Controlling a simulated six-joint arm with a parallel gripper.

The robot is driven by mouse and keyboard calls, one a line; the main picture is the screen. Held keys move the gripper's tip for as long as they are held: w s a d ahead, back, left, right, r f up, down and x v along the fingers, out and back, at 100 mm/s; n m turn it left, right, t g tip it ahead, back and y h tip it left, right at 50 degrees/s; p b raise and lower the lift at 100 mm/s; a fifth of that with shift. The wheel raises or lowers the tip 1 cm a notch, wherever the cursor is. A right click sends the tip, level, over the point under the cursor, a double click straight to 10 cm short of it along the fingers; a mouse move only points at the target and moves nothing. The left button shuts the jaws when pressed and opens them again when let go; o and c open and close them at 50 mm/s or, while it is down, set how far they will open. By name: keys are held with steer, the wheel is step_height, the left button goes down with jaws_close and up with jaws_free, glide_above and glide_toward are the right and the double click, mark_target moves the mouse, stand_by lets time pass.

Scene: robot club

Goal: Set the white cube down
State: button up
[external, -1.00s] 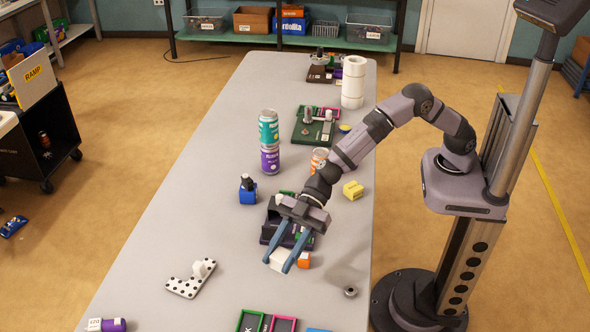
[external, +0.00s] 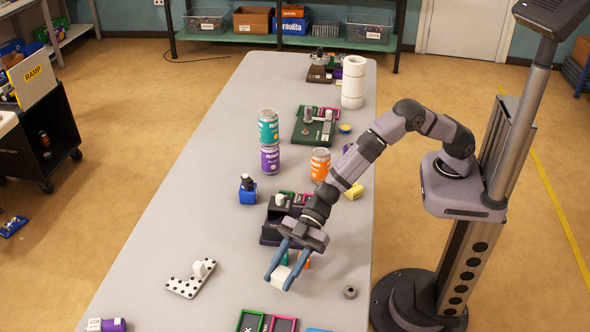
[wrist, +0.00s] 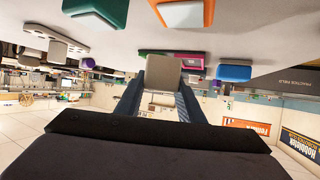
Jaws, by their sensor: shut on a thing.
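My gripper (external: 279,281) is shut on the white cube (external: 279,276), with one blue finger on either side of it. In the wrist view the cube (wrist: 163,74) sits between the two fingertips, and its near face looks plain pale grey. In the external view the cube is over the near part of the grey table (external: 150,262), in front of the dark organiser tray (external: 270,234). I cannot tell whether its underside touches the table.
A small orange block (external: 306,264) is close right of the fingers. A grey metal ring (external: 350,292) lies further right. A white L-shaped dotted piece (external: 184,288) is to the left. Green (external: 250,322) and pink (external: 283,325) frames lie nearer. Bare table separates these.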

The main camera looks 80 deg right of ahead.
mark_target(282, 283)
step_height(282, 283, down, 4)
steer(key=shift+r, duration=0.25)
steer(key=shift+s+d+f+b, duration=0.1)
steer(key=shift+f+b, duration=0.1)
steer(key=shift+f, duration=0.15)
steer(key=shift+s+d+f+b, duration=0.1)
steer(key=shift+f+b, duration=0.1)
steer(key=shift+f, duration=0.15)
steer(key=o, duration=1)
steer(key=shift+f, duration=0.1)
steer(key=shift+w+r, duration=0.1)
steer(key=shift+r, duration=0.4)
steer(key=v, duration=1.2)
steer(key=shift+w+a+r, duration=0.1)
steer(key=shift+a+r, duration=0.05)
steer(key=shift+r, duration=0.15)
